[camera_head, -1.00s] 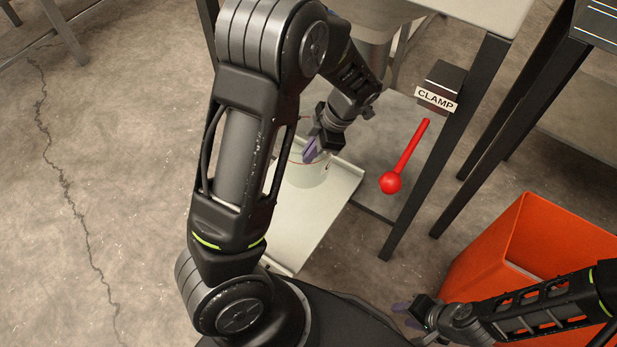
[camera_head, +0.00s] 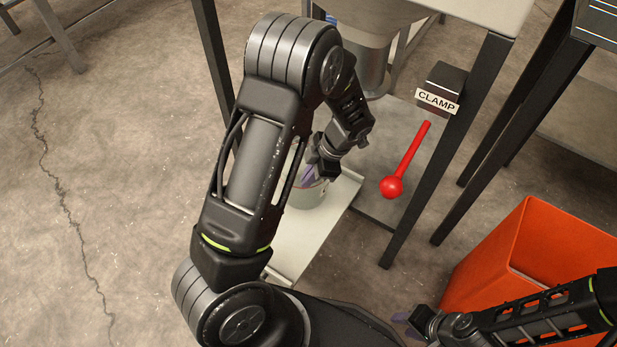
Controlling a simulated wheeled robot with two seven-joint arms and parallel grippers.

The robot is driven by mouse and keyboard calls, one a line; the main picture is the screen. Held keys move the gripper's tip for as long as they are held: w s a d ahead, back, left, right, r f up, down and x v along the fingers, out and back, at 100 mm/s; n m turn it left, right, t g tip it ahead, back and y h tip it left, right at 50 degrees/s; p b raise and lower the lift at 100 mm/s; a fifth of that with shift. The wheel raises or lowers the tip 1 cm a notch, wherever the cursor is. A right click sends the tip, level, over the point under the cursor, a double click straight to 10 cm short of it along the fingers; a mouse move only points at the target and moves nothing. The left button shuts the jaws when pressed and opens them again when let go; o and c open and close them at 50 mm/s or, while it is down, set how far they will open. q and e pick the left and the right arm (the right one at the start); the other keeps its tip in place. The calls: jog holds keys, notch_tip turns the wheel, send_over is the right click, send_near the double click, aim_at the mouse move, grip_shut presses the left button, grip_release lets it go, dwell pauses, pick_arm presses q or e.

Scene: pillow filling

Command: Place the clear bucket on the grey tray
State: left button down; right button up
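The clear bucket (camera_head: 308,196) is a pale, see-through round container. It appears upright at the grey tray (camera_head: 312,234), below the hopper; I cannot tell whether its base touches the tray. My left gripper (camera_head: 311,177) is at the bucket's rim, its purple fingertips pointing down at it. The fingers are partly hidden, so I cannot tell whether they are shut on the rim. My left arm covers the bucket's left side and part of the tray. My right gripper (camera_head: 403,322) is low in the picture, away from the bucket, with its fingertips partly visible and nothing seen in them.
A metal hopper spout (camera_head: 365,65) hangs above and behind the bucket. A red clamp lever (camera_head: 407,165) sticks out by the table's dark leg (camera_head: 440,165) at the right. An orange bin (camera_head: 490,240) stands at the lower right. The concrete floor at the left is clear.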

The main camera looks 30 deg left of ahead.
pick_arm(q)
jog(key=shift+r, duration=0.1)
jog(key=c, duration=1.6)
grip_release()
jog(key=shift+r, duration=0.1)
jog(key=p+v, duration=0.2)
jog(key=v, duration=1)
